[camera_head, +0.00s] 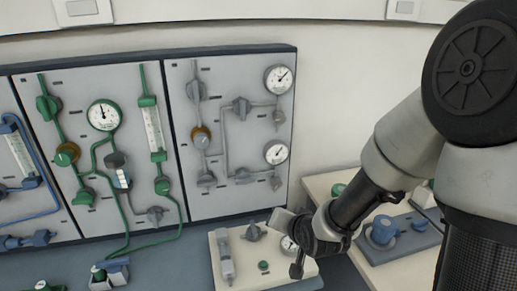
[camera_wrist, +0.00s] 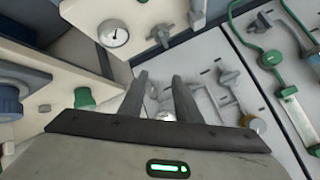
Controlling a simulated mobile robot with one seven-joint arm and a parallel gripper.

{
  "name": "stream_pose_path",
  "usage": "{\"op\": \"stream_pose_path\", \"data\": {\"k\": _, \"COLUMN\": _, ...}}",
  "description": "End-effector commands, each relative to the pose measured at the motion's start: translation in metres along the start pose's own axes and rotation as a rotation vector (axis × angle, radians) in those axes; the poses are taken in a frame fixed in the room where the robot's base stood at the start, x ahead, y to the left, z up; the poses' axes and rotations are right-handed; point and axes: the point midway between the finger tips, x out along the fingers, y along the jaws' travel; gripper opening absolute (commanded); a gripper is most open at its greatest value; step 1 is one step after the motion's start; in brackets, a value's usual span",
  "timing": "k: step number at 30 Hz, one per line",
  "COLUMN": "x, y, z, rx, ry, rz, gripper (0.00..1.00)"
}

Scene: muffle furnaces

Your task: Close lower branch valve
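The lower branch valve (camera_head: 242,175) is a grey handle on the lower grey pipe of the right-hand wall panel (camera_head: 230,203), left of the lower round gauge (camera_head: 275,153). A similar upper branch valve (camera_head: 241,108) sits above it. In the head view my gripper is in front of and below the panel, to the right of the valve and apart from it. In the wrist view my gripper (camera_wrist: 160,88) has two dark fingers spread apart with nothing held between them. Grey pipework shows past the fingers. I cannot tell which part there is the lower branch valve.
A cream box (camera_head: 240,277) with a grey knob (camera_head: 253,232) and a gauge stands on the bench below the panel, near my arm. A blue-grey device (camera_head: 383,231) sits on the right. Green pipework (camera_head: 120,200) fills the panel to the left.

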Motion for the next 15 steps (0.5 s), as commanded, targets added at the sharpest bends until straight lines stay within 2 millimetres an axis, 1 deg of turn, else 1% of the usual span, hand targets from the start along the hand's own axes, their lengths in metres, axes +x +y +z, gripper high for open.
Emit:
{"op": "stream_pose_path", "data": {"k": 1, "x": 0.025, "y": 0.0, "z": 0.022, "rx": 0.07, "ry": 0.007, "rz": -0.061, "gripper": 0.3}}
{"op": "stream_pose_path", "data": {"k": 3, "x": 0.044, "y": -0.012, "z": 0.035, "rx": 0.177, "ry": 0.047, "rz": -0.161, "gripper": 0.3}}
{"op": "stream_pose_path", "data": {"k": 6, "x": 0.06, "y": -0.028, "z": 0.045, "rx": 0.362, "ry": 0.114, "rz": -0.305, "gripper": 0.3}}
{"op": "stream_pose_path", "data": {"k": 8, "x": 0.064, "y": -0.035, "z": 0.045, "rx": 0.481, "ry": 0.16, "rz": -0.386, "gripper": 0.3}}
{"op": "stream_pose_path", "data": {"k": 11, "x": 0.063, "y": -0.041, "z": 0.038, "rx": 0.665, "ry": 0.24, "rz": -0.496, "gripper": 0.3}}
{"op": "stream_pose_path", "data": {"k": 12, "x": 0.061, "y": -0.04, "z": 0.034, "rx": 0.728, "ry": 0.27, "rz": -0.53, "gripper": 0.3}}
{"op": "stream_pose_path", "data": {"k": 15, "x": 0.055, "y": -0.037, "z": 0.025, "rx": 0.847, "ry": 0.331, "rz": -0.591, "gripper": 0.3}}
